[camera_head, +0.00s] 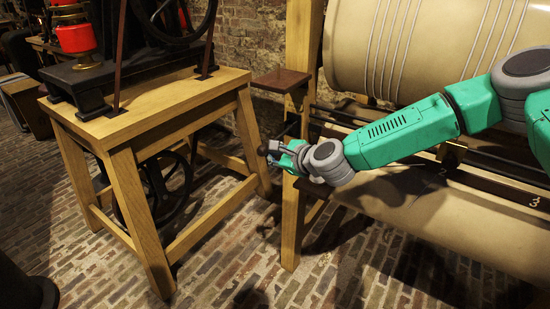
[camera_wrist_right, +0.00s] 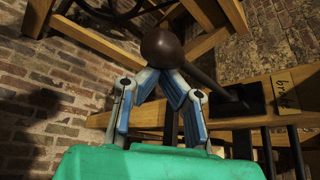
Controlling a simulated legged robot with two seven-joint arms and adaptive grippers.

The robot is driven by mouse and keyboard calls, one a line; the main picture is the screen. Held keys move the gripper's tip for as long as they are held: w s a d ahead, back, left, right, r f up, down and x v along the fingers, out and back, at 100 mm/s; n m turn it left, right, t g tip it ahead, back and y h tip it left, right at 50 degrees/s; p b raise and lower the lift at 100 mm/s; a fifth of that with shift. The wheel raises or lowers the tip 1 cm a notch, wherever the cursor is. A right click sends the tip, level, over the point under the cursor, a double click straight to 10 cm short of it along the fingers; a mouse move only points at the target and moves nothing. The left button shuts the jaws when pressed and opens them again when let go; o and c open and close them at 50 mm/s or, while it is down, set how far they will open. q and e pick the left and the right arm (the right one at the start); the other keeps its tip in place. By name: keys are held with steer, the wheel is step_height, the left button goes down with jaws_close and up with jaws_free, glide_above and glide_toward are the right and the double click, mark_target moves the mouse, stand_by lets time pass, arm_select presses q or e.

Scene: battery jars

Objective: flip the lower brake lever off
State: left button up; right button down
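The brake lever (camera_wrist_right: 205,75) is a dark rod ending in a round dark brown knob (camera_wrist_right: 161,46). In the head view, my right gripper (camera_head: 272,150) is small, at the end of the green arm, between the wooden stand and the frame post. My left gripper is not in view.
A wooden stand (camera_head: 180,110) carrying a black machine is left of my gripper. A wooden post (camera_head: 296,215) and large cream drums (camera_head: 400,50) are on the right. A brown plate (camera_head: 282,80) sticks out above the gripper. Brick floor is open in front.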

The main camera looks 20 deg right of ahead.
step_height(320, 180, up, 6)
steer(key=m+g+y+p, duration=0.1)
steer(key=m+p, duration=0.1)
steer(key=p, duration=0.1)
steer(key=shift+w+d+r+m+g+y, duration=0.2)
steer(key=shift+w+d+m+g+y, duration=0.1)
steer(key=shift+m+g+y, duration=0.1)
stand_by(0.3)
steer(key=shift+r, duration=0.1)
